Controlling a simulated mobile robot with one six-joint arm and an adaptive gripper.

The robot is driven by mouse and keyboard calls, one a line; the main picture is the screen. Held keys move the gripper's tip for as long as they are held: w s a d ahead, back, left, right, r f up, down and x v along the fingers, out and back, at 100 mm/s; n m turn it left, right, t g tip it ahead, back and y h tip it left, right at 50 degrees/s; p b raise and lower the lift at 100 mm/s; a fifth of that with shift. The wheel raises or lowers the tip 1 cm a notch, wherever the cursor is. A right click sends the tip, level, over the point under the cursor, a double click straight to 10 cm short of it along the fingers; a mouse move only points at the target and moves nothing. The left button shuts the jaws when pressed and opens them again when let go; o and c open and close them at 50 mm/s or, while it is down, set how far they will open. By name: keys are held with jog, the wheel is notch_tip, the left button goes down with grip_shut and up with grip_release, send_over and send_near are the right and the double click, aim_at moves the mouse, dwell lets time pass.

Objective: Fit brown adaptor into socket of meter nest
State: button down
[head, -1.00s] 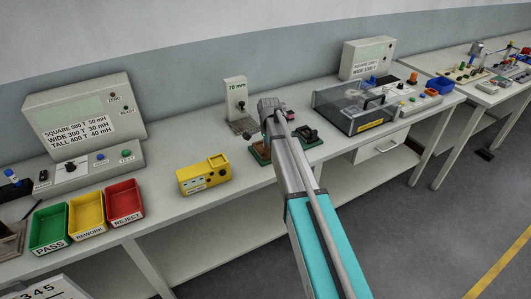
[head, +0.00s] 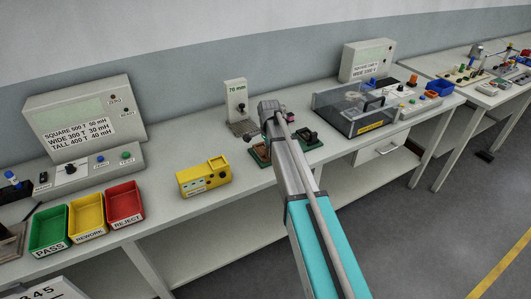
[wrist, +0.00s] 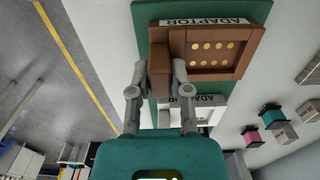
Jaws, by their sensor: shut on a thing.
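In the wrist view the brown adaptor (wrist: 240,55) is a brown frame around a panel of several gold contacts. It lies over a green base (wrist: 143,20), by a label reading ADAPTOR. My gripper (wrist: 158,68) is shut on the upright brown block at the adaptor's left side. A white adaptor (wrist: 203,117) with its own label sits just below. In the head view my arm hides the gripper and most of the green base (head: 258,162). I cannot pick out the meter nest's socket for sure.
A yellow device (head: 204,178) stands on the bench left of my arm, with green, yellow and red bins (head: 125,203) farther left. A grey meter (head: 85,112) stands behind them.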

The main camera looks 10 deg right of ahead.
jog(key=shift+r, duration=0.2)
dwell(0.3)
notch_tip(320, 180, up, 3)
jog(key=p, duration=0.3)
jog(key=s+d+r+p, duration=0.2)
jog(key=s+r+p, duration=0.7)
jog(key=s, duration=0.5)
jog(key=shift+r+p, duration=0.3)
jog(key=shift+p, duration=0.2)
jog(key=shift+w+f, duration=0.1)
jog(key=shift+f+b, duration=0.4)
jog(key=shift+b, duration=0.05)
jog(key=shift+d, duration=0.15)
